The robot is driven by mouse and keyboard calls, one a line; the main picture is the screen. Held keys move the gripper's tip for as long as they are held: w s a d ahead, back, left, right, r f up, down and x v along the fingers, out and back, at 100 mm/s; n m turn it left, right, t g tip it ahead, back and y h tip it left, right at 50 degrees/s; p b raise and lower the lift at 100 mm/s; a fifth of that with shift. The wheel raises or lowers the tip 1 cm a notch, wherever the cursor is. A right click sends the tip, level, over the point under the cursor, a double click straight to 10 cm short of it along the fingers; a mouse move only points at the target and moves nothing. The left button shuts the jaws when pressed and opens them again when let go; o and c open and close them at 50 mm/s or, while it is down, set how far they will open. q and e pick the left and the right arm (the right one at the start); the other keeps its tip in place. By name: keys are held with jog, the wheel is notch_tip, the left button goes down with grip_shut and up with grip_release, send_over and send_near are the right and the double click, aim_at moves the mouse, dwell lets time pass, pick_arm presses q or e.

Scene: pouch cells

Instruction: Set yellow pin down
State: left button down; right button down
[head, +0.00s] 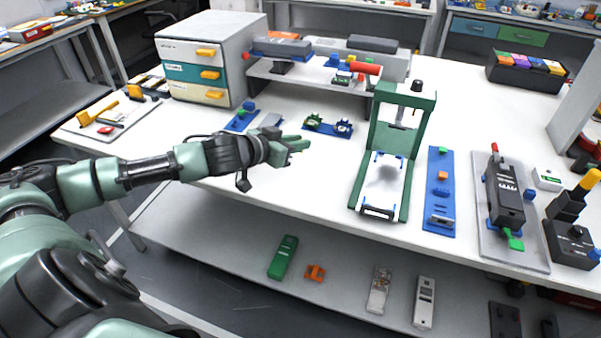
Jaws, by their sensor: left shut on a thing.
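My left gripper (297,147) reaches in from the left over the white table (300,180), left of the green press frame. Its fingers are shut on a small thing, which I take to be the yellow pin. The pin is almost wholly hidden by the fingers and too small to make out clearly. I cannot tell whether it touches the table. My right gripper is not in view.
A green press frame (413,95) stands right of my gripper. A blue strip (440,215) and a grey plate with a black device (505,200) lie further right. Behind the gripper is a small blue tray (325,129). The front table between gripper and press is bare.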

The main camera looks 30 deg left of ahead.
pick_arm(q)
notch_tip(320, 180, down, 10)
jog(key=shift+r+b, duration=0.15)
jog(key=shift+b, duration=0.25)
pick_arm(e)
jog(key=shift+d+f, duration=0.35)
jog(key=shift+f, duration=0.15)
pick_arm(q)
jog(key=c, duration=1.3)
grip_release()
jog(key=shift+r, duration=0.1)
